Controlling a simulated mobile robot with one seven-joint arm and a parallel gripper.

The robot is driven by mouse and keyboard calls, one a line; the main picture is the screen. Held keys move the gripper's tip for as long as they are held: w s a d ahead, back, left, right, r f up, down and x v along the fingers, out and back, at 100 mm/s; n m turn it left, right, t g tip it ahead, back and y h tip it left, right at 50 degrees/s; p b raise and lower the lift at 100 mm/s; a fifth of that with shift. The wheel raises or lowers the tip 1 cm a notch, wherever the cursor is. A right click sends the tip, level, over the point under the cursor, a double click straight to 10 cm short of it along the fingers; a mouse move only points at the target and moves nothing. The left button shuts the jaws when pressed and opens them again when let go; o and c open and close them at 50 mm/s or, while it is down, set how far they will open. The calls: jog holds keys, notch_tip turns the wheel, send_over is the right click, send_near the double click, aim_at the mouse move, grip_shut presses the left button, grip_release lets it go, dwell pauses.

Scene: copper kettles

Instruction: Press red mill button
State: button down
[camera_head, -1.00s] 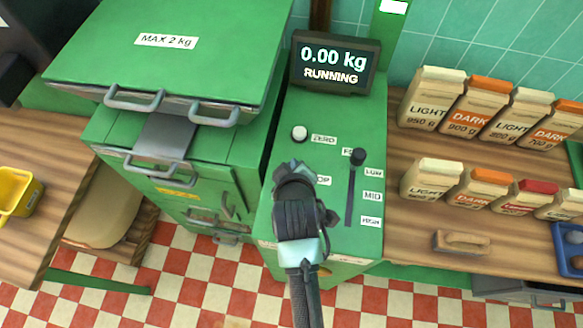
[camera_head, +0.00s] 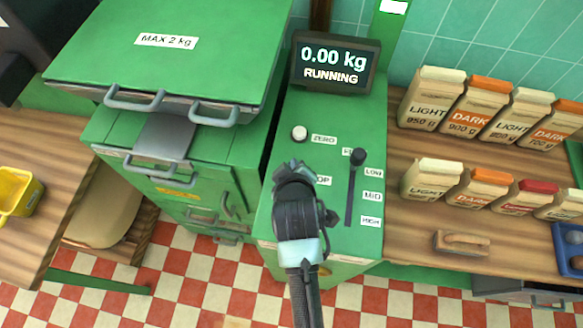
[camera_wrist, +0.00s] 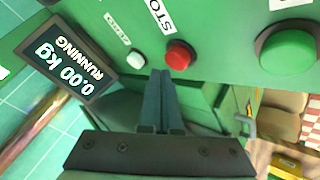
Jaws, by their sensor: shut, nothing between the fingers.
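The red button (camera_wrist: 179,55) sits on the green control panel beside a label reading "STO…", in the wrist view. My gripper (camera_wrist: 161,74) is shut and empty. Its fingertips are right next to the red button's edge in that view; I cannot tell whether they touch it. In the head view my gripper (camera_head: 291,168) is over the panel (camera_head: 335,228) and hides the red button and part of its label. The display (camera_head: 335,64) reads "0.00 kg RUNNING".
A white button (camera_head: 299,133) labelled "ZERO" and a black slider knob (camera_head: 358,157) are on the panel. A large green button (camera_wrist: 287,51) is near the red one. Paper bags (camera_head: 432,97) stand on the wooden counter at right.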

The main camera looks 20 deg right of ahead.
jog(key=shift+f, duration=0.15)
jog(key=shift+f, duration=0.25)
jog(key=shift+f+b, duration=0.45)
jog(key=shift+f, duration=0.15)
dwell(0.8)
jog(key=shift+r, duration=0.15)
jog(key=shift+r+p, duration=0.8)
jog(key=shift+p, duration=0.2)
notch_tip(320, 180, up, 5)
jog(key=p, duration=0.5)
jog(key=shift+r, duration=0.15)
